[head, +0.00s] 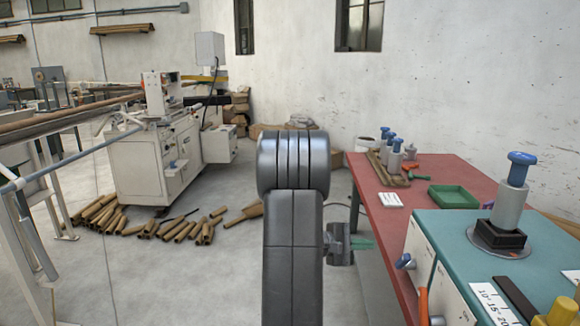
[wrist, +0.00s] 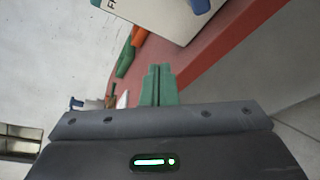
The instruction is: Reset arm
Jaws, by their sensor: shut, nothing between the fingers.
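My gripper (head: 362,243) is at the middle of the head view, to the right of my grey arm link. Its green fingers are shut with nothing between them. In the wrist view the two green fingertips (wrist: 158,84) lie side by side, touching. The gripper is in the air left of the red table (head: 385,215), apart from it. Part of the gripper body is hidden behind my arm in the head view.
On the red table are a green tray (head: 453,197), several blue-topped cylinders and a teal-topped box (head: 455,250) with a blue-capped cylinder (head: 510,200). A white winder machine (head: 155,160) stands left, with cardboard tubes (head: 110,213) on the floor.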

